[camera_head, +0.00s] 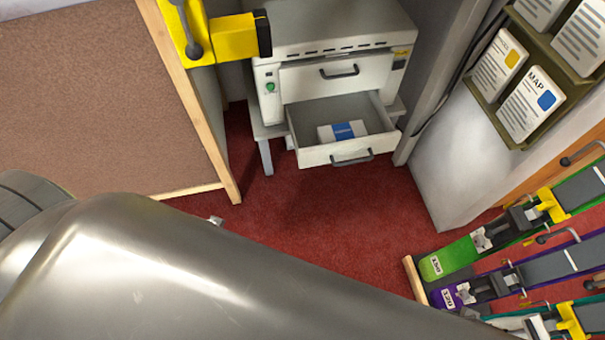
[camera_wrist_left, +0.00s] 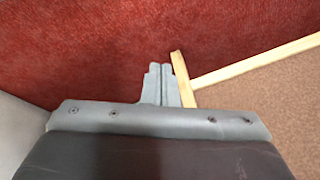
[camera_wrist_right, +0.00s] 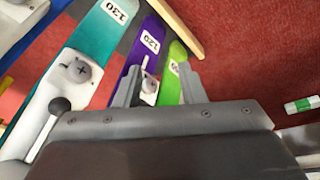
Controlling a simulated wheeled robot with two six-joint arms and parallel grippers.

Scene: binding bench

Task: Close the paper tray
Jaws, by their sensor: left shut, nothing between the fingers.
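The paper tray (camera_head: 312,157) is the lower drawer of the white machine (camera_head: 330,40) in the head view. It is pulled out toward the front, with a bar handle (camera_head: 352,160) on its face. A white and blue packet (camera_head: 342,131) lies inside it. My left gripper (camera_wrist_left: 161,70) is shut and empty beside a wooden frame corner. In the head view its tips (camera_head: 215,220) peek out past my large grey arm, left of and in front of the tray, not touching it. My right gripper (camera_wrist_right: 160,76) is open, above the skis; my arm hides much of the head view.
A wood-framed brown board (camera_head: 85,90) stands left of the machine. Coloured skis (camera_head: 455,262) lie on a rack at the lower right. A leaflet rack (camera_head: 508,60) hangs on the right wall. Red carpet (camera_head: 320,210) is clear before the tray.

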